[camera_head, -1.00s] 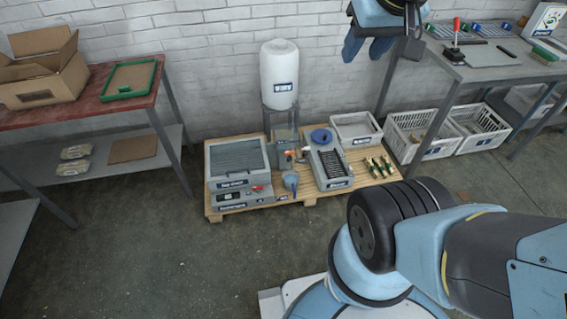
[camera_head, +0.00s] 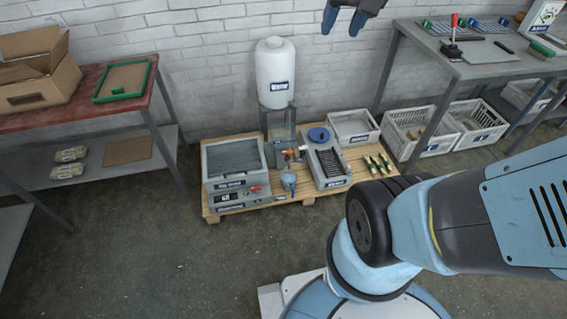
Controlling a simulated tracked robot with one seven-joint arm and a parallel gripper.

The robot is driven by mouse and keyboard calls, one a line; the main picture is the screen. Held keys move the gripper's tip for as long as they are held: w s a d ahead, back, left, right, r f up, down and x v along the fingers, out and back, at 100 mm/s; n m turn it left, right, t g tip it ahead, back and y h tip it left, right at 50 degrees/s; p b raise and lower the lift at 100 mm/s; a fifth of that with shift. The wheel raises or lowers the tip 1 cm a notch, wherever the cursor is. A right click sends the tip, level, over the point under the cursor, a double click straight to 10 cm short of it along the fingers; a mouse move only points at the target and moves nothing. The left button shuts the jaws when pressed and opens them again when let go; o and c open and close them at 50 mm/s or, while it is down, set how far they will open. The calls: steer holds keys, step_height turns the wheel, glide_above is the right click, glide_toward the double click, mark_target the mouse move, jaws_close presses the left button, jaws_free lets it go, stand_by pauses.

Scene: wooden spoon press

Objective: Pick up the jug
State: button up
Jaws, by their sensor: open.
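A small blue-grey vessel, which looks like the jug (camera_head: 289,182), stands near the front middle of the wooden pallet (camera_head: 235,213). It sits below the orange-handled tap of the white water tank (camera_head: 276,72), and it is too small to make out its handle. My gripper (camera_head: 342,24) is at the top edge of the view with its dark blue fingers apart and empty. It is well above the pallet and to the right of the tank, away from the jug.
Grey boxes (camera_head: 234,170) stand left of the jug. A grey tray (camera_head: 328,165), a blue round item (camera_head: 318,135) and green-gold bottle-like pieces (camera_head: 377,165) lie to its right. A red-topped table (camera_head: 70,115) is at left, a grey workbench (camera_head: 490,70) at right.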

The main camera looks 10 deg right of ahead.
steer(key=w+f+m+g, duration=0.1)
steer(key=w+f, duration=0.2)
steer(key=w, duration=0.4)
steer(key=w+f+m+y, duration=0.1)
steer(key=w+f+m, duration=0.1)
steer(key=w+f, duration=0.35)
steer(key=w+f+m+g, duration=0.1)
steer(key=w, duration=0.8)
steer(key=w+d+f+m+y, duration=0.15)
steer(key=w+f, duration=0.45)
steer(key=f, duration=0.6)
steer(key=w+d+f+m+g, duration=0.1)
steer(key=w+d+f+m, duration=0.15)
steer(key=w+f, duration=0.65)
steer(key=w+d+f+m+y, duration=0.1)
steer(key=w+d+f+m, duration=0.15)
steer(key=f, duration=1.25)
steer(key=m+g, duration=0.1)
steer(key=m, duration=0.8)
glide_toward(294, 198)
steer(key=shift+n, duration=0.25)
steer(key=shift+w+a+x, duration=0.1)
steer(key=shift+a+x, duration=0.05)
steer(key=shift+x, duration=1.05)
steer(key=shift+w+a+x, duration=0.1)
steer(key=shift+w+x, duration=0.05)
steer(key=shift+x, duration=1.05)
steer(key=shift+w+a+x, duration=0.1)
steer(key=shift+a+x, duration=0.05)
steer(key=shift+x, duration=1.1)
